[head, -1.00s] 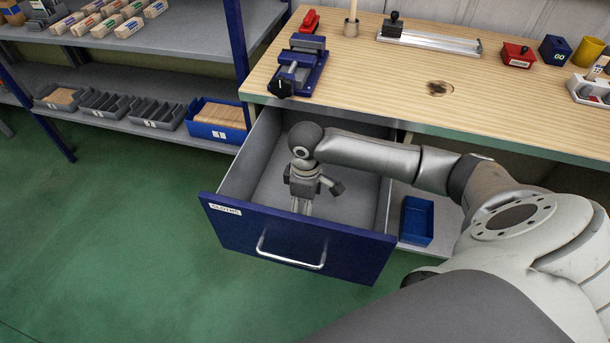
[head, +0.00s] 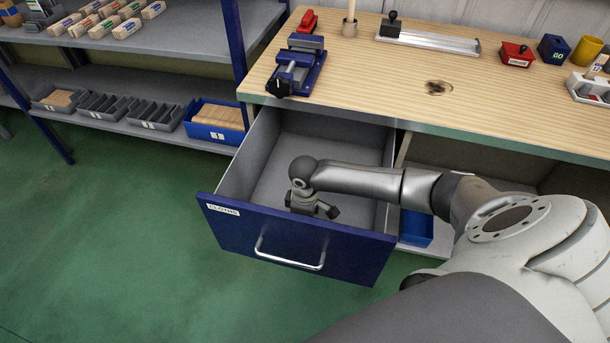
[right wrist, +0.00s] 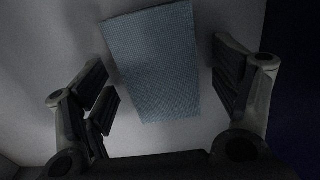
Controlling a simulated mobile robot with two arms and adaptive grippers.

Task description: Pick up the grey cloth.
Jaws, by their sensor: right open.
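The cloth (right wrist: 155,60) shows in the right wrist view as a flat, textured grey-blue rectangle on the pale drawer floor. My right gripper (right wrist: 168,98) is open, with its fingers on either side of the cloth, apart from it. In the head view my right arm reaches down into the open drawer (head: 345,150), labelled CLOTHS. My left gripper is not in view.
Above is the wooden bench (head: 400,80) with a blue vise (head: 298,65). A blue bin (head: 416,227) stands right of the drawer. Shelves with a blue box (head: 215,120) are at left.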

